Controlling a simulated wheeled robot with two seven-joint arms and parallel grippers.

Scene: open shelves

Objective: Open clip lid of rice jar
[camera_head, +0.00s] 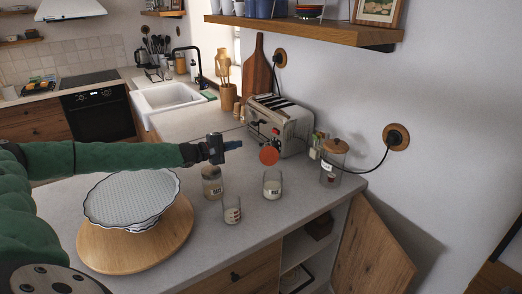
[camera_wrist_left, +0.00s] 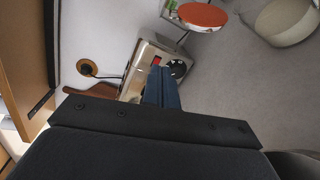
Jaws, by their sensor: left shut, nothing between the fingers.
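A clear glass jar (camera_head: 272,186) with pale contents and a small label stands on the grey counter; it looks like the rice jar, though its label is too small to read surely. A round orange-red lid (camera_head: 269,155) stands tipped up at the jar's back rim, so the jar's mouth is uncovered. The lid also shows in the left wrist view (camera_wrist_left: 203,16), beside the pale jar (camera_wrist_left: 287,22). My left gripper (camera_head: 232,146) is shut and empty, above the counter to the left of the lid and apart from it. My right gripper is not in view.
A labelled jar (camera_head: 212,184) stands below my left gripper, with a small glass (camera_head: 232,211) in front. A toaster (camera_head: 278,124) is behind, and a wooden-lidded jar (camera_head: 331,166) at right. Patterned dishes (camera_head: 132,196) sit on a round wooden board (camera_head: 110,252) at left.

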